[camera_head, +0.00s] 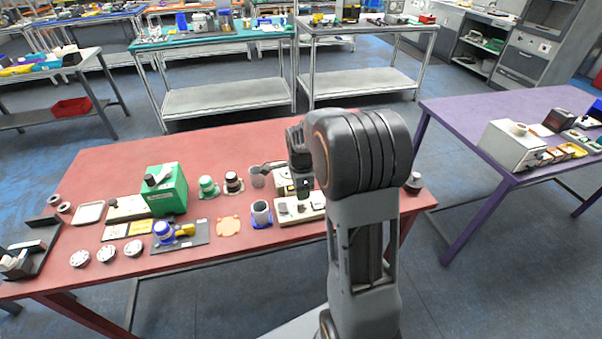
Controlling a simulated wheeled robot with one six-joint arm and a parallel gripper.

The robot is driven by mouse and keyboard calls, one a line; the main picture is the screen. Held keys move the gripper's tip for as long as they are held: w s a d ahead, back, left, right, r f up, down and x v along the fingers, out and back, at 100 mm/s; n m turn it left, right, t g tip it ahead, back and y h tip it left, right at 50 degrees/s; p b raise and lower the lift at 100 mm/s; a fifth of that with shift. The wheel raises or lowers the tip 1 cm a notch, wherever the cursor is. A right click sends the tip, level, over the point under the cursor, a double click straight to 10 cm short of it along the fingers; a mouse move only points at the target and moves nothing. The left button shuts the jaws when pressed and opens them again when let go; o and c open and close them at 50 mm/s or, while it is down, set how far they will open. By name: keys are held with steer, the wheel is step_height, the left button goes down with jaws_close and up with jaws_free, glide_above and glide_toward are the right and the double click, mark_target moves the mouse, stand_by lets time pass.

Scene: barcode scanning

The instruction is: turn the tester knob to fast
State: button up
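A green box (167,195) with a dark part on its top stands on the red table, left of my arm. A pale device (282,181) stands beside my arm's end, partly hidden by it. I cannot tell which of them is the tester, and no knob marking can be read. My gripper (303,187) points down over the red table at the pale device and a pale panel with small parts (298,208). Its fingers are too small and dark to tell open from shut, or whether they touch anything.
The red table (110,160) also holds a blue-rimmed cup (261,214), green and dark round parts (208,187), white discs (106,253) and a grey plate with a blue-and-yellow part (180,236). Its back left is clear. A purple table (460,118) stands right.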

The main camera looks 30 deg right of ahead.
mark_target(301, 203)
step_height(301, 203, up, 8)
steer(key=shift+f, duration=0.15)
stand_by(0.6)
